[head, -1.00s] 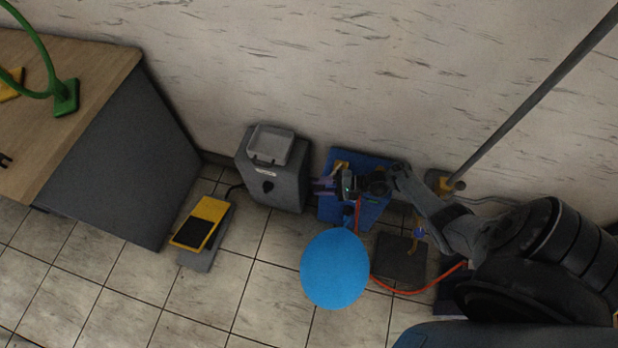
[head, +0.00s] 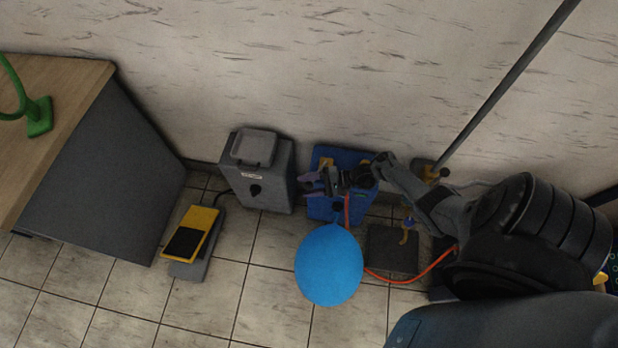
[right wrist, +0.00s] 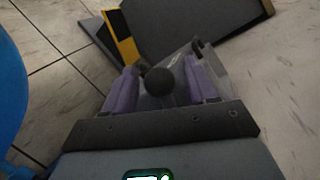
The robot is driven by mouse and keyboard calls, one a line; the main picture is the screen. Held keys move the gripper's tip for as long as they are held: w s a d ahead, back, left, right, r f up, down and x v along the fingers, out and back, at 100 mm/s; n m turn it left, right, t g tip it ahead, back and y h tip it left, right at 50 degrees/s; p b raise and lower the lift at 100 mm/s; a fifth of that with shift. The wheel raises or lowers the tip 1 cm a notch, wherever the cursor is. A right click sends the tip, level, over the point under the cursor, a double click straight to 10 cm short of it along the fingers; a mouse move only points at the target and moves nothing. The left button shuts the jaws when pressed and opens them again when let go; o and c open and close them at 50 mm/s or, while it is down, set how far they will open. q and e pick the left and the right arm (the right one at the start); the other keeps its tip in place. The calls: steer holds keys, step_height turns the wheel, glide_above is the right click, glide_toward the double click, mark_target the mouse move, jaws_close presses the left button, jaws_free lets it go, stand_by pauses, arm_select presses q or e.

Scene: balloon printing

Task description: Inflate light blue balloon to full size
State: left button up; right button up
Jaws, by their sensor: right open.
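The light blue balloon (head: 329,265) is round and inflated. My right gripper (head: 308,182) is over the blue device, just above the balloon in the picture, pointing left. In the right wrist view its purple fingers (right wrist: 162,88) are apart, with a dark round knob (right wrist: 160,81) between them in the picture. I cannot tell if they touch it. My left gripper is not in view.
A grey box machine (head: 258,176) with a dark knob stands left of the blue device. A yellow and grey pedal (head: 191,232) lies on the tiles. A red hose (head: 420,272) and dark plate (head: 392,249) are right of the balloon. A wooden-topped desk (head: 62,104) stands left.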

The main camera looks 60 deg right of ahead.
steer(key=p+v, duration=0.1)
steer(key=v, duration=0.6)
steer(key=shift+s+d, duration=0.2)
steer(key=shift+r, duration=0.1)
